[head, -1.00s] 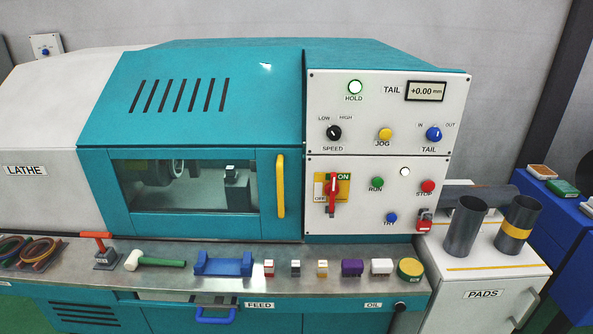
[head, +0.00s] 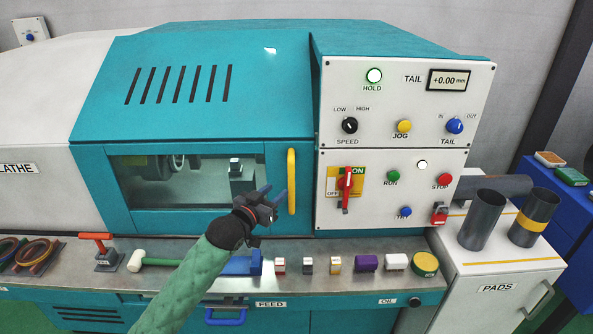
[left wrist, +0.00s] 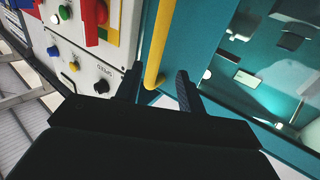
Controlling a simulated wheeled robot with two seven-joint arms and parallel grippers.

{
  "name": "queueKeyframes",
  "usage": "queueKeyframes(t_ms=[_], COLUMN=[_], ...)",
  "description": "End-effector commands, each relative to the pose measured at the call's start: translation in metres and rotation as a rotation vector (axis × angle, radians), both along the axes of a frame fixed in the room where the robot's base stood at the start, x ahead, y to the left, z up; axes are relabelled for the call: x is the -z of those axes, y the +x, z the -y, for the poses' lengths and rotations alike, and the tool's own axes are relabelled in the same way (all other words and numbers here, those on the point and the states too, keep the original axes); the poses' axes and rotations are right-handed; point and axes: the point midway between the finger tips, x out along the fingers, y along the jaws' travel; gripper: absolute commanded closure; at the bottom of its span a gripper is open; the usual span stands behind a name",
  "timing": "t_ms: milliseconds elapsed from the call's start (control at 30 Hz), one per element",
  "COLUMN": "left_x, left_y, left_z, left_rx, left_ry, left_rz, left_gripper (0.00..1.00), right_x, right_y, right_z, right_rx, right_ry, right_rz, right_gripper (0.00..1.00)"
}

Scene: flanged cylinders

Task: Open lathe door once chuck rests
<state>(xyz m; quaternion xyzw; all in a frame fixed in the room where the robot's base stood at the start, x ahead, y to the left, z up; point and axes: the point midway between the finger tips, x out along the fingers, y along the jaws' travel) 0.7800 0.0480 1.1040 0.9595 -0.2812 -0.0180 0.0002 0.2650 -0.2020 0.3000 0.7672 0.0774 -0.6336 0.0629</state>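The teal lathe door (head: 220,212) is shut, and the chuck (head: 155,166) shows dimly through its window. A yellow vertical handle (head: 291,180) is on the door's right side; it also shows in the left wrist view (left wrist: 157,45). My left gripper (head: 277,196) is open in front of the door, just left of the handle's lower part. In the left wrist view the handle's end lies between the two open fingers (left wrist: 160,84); I cannot tell whether they touch it. The HOLD lamp (head: 374,76) glows. My right gripper is not in view.
The control panel (head: 470,115) with a red switch lever (head: 346,190) stands right of the door. The bench ledge below holds a mallet (head: 136,260), a blue cradle (head: 240,264) and several small blocks. Grey cylinders (head: 482,220) stand on the right cabinet.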

Motion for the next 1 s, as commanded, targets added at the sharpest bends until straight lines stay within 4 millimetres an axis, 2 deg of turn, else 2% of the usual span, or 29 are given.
queueKeyframes(t_ms=[100, 300, 400, 700, 1000], left_x=[-0.017, -0.022, -0.023, -0.023, -0.019], left_y=[0.002, 0.01, 0.019, 0.052, 0.066], left_z=[0.004, 0.01, 0.015, 0.038, 0.047], left_rx=[0.017, 0.02, 0.019, 0.019, 0.019], left_ry=[-0.011, -0.015, -0.013, -0.014, -0.013], left_rz=[0.026, 0.033, 0.031, 0.032, 0.031], left_gripper=[0.61, 0.61, 0.61, 0.61, 0.61], right_x=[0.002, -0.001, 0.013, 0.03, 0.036], right_y=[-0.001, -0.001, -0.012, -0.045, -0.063], right_z=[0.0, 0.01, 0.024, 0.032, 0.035], right_rx=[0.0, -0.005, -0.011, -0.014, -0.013], right_ry=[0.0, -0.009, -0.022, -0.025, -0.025], right_rz=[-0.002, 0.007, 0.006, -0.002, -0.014], right_gripper=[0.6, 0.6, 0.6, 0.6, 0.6])
